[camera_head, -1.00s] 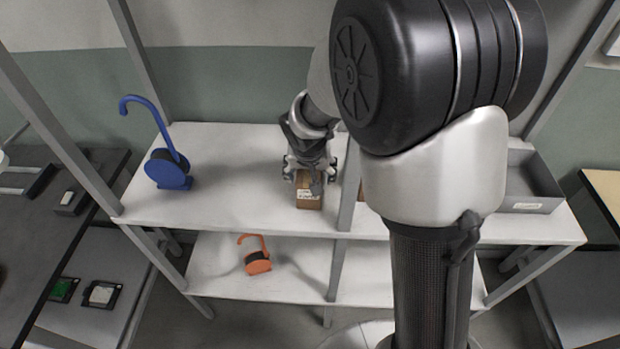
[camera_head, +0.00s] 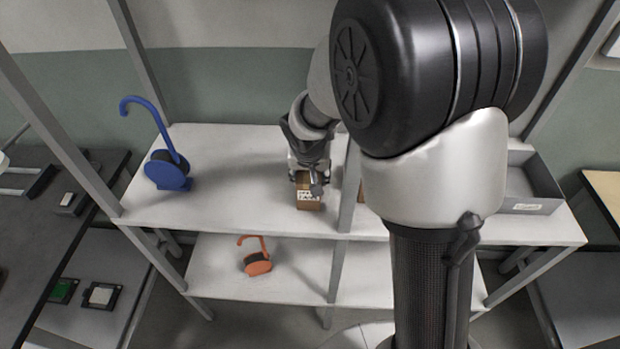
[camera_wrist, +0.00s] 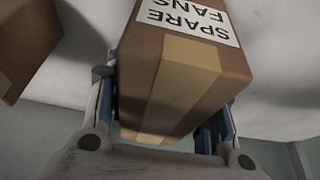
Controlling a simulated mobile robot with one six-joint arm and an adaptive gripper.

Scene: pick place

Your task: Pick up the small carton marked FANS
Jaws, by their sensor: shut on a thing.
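The small brown carton (camera_head: 308,199) is on the upper white shelf in the head view, below my gripper (camera_head: 308,180). In the wrist view the carton (camera_wrist: 192,85) fills the middle, with tan tape and a white label reading SPARE FANS. My gripper (camera_wrist: 165,125) is shut on it, with a finger at each side of the carton. Part of the carton is hidden by the gripper in the head view. I cannot tell whether the carton touches the shelf.
Another brown box (camera_wrist: 22,45) is at the left in the wrist view. A blue hooked object (camera_head: 168,172) stands at the shelf's left. An orange hooked object (camera_head: 257,264) is on the lower shelf. A grey bin (camera_head: 535,190) is at the right. A shelf post (camera_head: 348,190) is close right of the carton.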

